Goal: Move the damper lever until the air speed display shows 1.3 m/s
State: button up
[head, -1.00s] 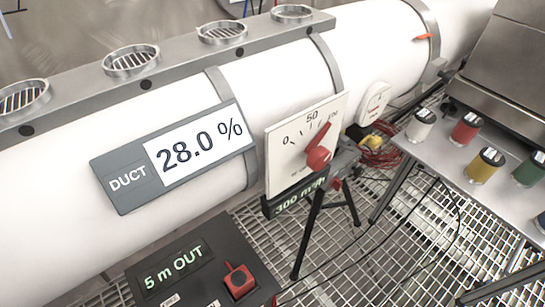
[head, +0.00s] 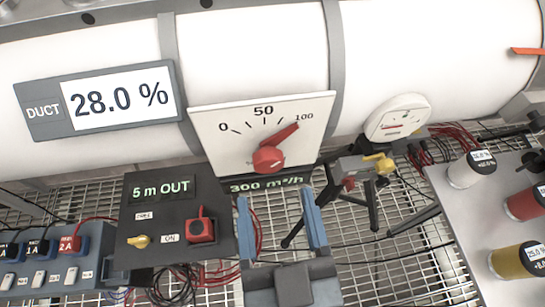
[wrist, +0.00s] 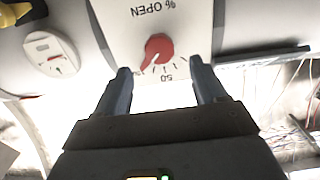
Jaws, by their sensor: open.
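The damper lever (head: 268,158) is a red knob with a pointer on a white plate (head: 215,140) marked 0, 50 and 100. Its pointer is turned up and right, near 100. The wrist view shows the lever (wrist: 158,47) upside down, beyond my fingertips, with "% OPEN" on the plate. The grey duct display (head: 122,100) reads 28.0 %; no m/s reading shows. My gripper (head: 274,194) is open and empty, in front of and below the plate in the head view. In the wrist view my gripper (wrist: 160,68) has its fingers apart, with nothing between them.
A white duct (head: 255,50) runs behind the plate. A black box (head: 165,215) reading 5 m OUT, with a red switch, stands left of my gripper. A round gauge (head: 398,118) and a tripod device (head: 360,170) are at right. A label below the plate reads 300 m³/h.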

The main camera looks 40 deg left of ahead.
aim_at(269, 166)
jog(key=shift+p+x, duration=0.6)
jog(key=shift+x, duration=2.85)
jog(key=shift+c, duration=0.3)
